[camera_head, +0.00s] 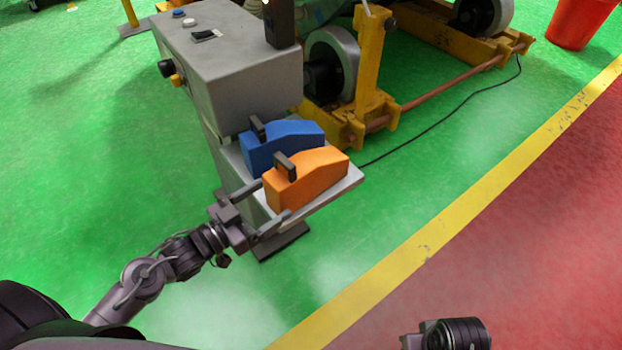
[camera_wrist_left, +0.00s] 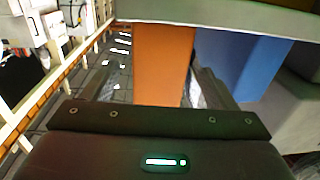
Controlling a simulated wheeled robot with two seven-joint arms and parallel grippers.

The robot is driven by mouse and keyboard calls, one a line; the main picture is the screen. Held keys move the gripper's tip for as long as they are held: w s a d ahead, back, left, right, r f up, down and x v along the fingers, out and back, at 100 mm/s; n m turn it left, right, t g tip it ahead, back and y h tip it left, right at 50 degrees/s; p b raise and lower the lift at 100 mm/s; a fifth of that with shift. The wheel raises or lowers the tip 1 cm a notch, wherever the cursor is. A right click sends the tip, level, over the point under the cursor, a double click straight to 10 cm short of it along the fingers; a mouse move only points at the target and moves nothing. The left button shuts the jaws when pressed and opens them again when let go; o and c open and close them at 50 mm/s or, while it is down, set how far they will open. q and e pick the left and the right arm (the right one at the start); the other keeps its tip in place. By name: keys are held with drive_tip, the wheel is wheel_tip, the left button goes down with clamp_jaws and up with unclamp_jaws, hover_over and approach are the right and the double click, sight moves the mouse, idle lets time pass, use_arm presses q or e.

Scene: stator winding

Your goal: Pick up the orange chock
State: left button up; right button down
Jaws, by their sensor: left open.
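The orange chock (camera_head: 308,178) is a wedge-like block with a dark handle on top. It sits on the small grey shelf (camera_head: 338,186) in front of the blue chock (camera_head: 285,142). My left gripper (camera_head: 276,200) is open at the chock's near left end, with one finger on each side of that end. In the left wrist view the orange chock (camera_wrist_left: 162,62) shows between the open fingers, and the blue chock (camera_wrist_left: 248,62) is to its right. Whether the fingers touch the chock cannot be told.
The shelf is fixed to a grey control box (camera_head: 235,65) with buttons. A yellow frame with rollers (camera_head: 372,75) stands behind it, and a dark cable (camera_head: 450,110) runs over the green floor. A red bucket (camera_head: 582,22) is at the far right. The front floor is clear.

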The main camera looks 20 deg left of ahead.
sight(292, 186)
use_arm(q)
drive_tip(key=x, duration=0.5)
drive_tip(key=b+x, duration=0.1)
drive_tip(key=x, duration=0.1)
drive_tip(key=shift+w+d+f, duration=0.1)
drive_tip(key=shift+w+f, duration=0.05)
drive_tip(key=shift+f, duration=0.15)
drive_tip(key=c, duration=0.9)
drive_tip(key=shift+r, duration=0.1)
drive_tip(key=shift+c, duration=1.3)
